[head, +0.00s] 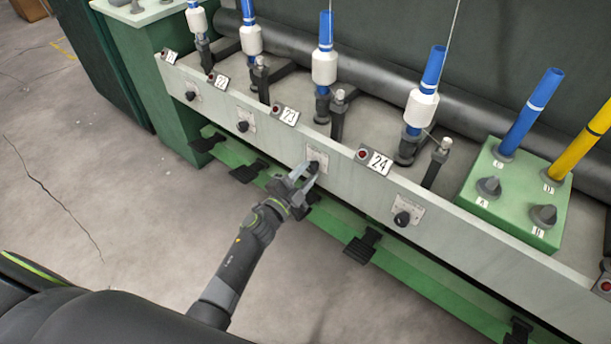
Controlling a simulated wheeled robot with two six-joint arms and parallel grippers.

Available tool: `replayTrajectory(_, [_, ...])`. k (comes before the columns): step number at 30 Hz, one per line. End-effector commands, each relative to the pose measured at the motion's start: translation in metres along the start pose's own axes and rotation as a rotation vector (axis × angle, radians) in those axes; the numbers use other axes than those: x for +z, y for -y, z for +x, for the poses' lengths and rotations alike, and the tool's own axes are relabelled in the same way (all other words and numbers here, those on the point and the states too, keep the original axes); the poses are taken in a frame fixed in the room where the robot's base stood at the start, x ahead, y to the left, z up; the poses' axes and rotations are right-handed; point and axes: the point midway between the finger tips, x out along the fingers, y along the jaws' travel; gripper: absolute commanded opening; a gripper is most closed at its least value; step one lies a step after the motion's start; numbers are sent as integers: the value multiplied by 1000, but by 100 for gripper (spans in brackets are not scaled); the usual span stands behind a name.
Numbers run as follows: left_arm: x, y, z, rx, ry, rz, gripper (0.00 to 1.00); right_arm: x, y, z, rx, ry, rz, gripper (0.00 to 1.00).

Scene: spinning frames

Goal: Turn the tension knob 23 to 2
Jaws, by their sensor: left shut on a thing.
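The tension knob 23 (314,167) sits on a small pale dial plate (319,155) on the front rail, just below and right of the number plate 23 (285,115). My left gripper (309,173) reaches up to it from the lower left. Its fingers are shut on the knob, one on each side. The fingers cover most of the knob, and I cannot read its pointer or the dial marks. My right gripper is not in view.
Similar dark knobs sit on the rail to the left (243,126) and right (402,218). Blue-and-white bobbins (324,66) stand behind the rail. Black pedals (362,246) stick out below it. A green block (510,222) with lettered pegs is at right. The floor at left is clear.

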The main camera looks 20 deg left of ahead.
Motion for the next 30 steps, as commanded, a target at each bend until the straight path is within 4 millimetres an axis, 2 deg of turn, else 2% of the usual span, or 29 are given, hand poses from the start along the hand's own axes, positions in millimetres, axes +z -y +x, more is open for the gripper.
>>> replayTrajectory(10, [2, -1, 0, -2, -26, 328, 7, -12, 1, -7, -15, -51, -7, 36])
replayTrajectory(18, [2, -1, -1, -3, -45, 569, 7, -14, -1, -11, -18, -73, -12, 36])
replayTrajectory(30, [2, -1, -1, -4, -63, 803, 7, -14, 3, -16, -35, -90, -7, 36])
